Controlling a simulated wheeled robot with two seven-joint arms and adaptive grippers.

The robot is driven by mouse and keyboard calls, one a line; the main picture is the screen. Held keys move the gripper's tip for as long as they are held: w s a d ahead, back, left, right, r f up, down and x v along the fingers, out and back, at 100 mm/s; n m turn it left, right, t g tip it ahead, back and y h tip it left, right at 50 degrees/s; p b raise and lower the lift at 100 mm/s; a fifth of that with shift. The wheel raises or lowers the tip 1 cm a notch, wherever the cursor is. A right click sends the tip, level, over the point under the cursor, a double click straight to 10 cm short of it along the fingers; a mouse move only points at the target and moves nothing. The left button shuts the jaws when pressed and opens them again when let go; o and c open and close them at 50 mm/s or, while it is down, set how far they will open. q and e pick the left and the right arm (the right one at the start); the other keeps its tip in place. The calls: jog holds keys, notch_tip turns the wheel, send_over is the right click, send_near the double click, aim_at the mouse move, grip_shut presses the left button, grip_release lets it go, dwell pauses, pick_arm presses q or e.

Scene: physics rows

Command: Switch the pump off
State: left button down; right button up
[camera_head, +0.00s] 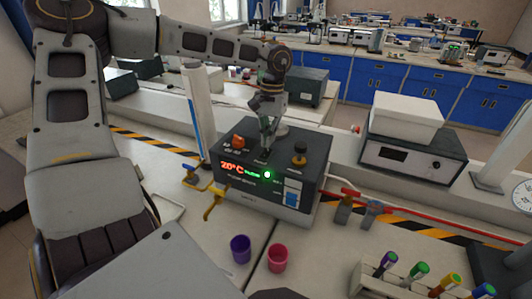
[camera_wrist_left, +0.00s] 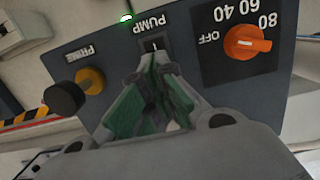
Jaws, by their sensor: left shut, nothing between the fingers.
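The dark bath unit (camera_head: 235,155) stands on the bench with a lit red "20°C" display (camera_head: 232,168) and a green light (camera_head: 267,175). In the left wrist view its top panel shows the small pump switch (camera_wrist_left: 153,43) under the label PUMP, with a lit green light (camera_wrist_left: 127,18) nearby. My left gripper (camera_head: 265,147) is shut and empty, pointing down at the panel. In the wrist view its green fingertips (camera_wrist_left: 160,62) are right at the switch and hide part of it; I cannot tell whether they touch. My right gripper is not in view.
An orange dial (camera_wrist_left: 247,42) and a yellow-and-black PRIME knob (camera_wrist_left: 90,80) flank the switch. Purple (camera_head: 240,248) and pink (camera_head: 277,257) cups stand in front.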

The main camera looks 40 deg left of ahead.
aim_at(269, 149)
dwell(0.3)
pick_arm(q)
jog(key=shift+f, duration=0.3)
dwell(0.5)
jog(key=shift+f+b, duration=0.75)
jog(key=shift+f, duration=0.05)
dwell(1.0)
jog(key=shift+r, duration=0.1)
jog(key=shift+r+p, duration=2.15)
jog(key=shift+r, duration=1.3)
